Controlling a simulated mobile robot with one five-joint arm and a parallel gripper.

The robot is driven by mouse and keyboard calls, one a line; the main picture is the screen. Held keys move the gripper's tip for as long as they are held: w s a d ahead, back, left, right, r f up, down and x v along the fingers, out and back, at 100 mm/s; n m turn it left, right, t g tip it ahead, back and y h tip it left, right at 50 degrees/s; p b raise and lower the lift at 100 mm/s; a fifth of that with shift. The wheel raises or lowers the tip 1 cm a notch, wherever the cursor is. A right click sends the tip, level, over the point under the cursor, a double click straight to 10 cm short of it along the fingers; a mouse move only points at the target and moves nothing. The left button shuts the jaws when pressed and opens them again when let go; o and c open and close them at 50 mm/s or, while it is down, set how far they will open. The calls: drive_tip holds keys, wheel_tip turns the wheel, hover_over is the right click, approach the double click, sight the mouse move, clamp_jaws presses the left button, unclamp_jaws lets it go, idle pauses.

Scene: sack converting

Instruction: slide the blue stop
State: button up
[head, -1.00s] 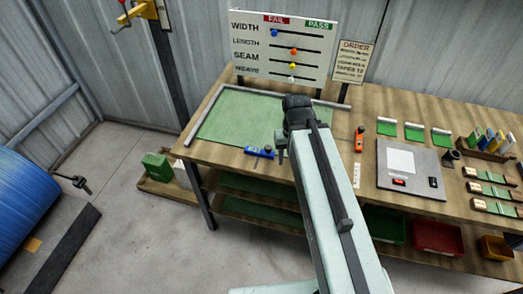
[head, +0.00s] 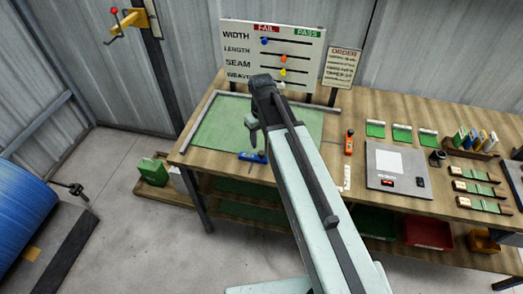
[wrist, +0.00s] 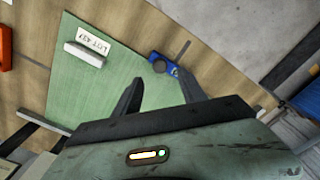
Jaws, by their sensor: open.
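The blue stop (head: 252,157) is a small blue block at the front edge of the green board (head: 205,132) on the bench. In the wrist view the blue stop (wrist: 184,78) shows a round dark knob on one end, beside a thin dark slot in the wood. My gripper (head: 255,140) is open and empty, pointing down over the front part of the board. In the wrist view the stop lies just beyond my gripper's fingertips (wrist: 158,82), between their directions. Whether the fingers are level with the stop is unclear.
A FAIL/PASS sign (head: 272,52) with coloured beads stands behind the board. An orange tool (head: 349,142) and a grey scale (head: 397,166) lie to the right. In the wrist view, a LOT tag (wrist: 93,41) and pale block (wrist: 85,54) are on the board.

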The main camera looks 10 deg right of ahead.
sight(261, 153)
wheel_tip(261, 153, down, 7)
drive_tip(key=b, duration=0.6)
clamp_jaws()
idle(1.0)
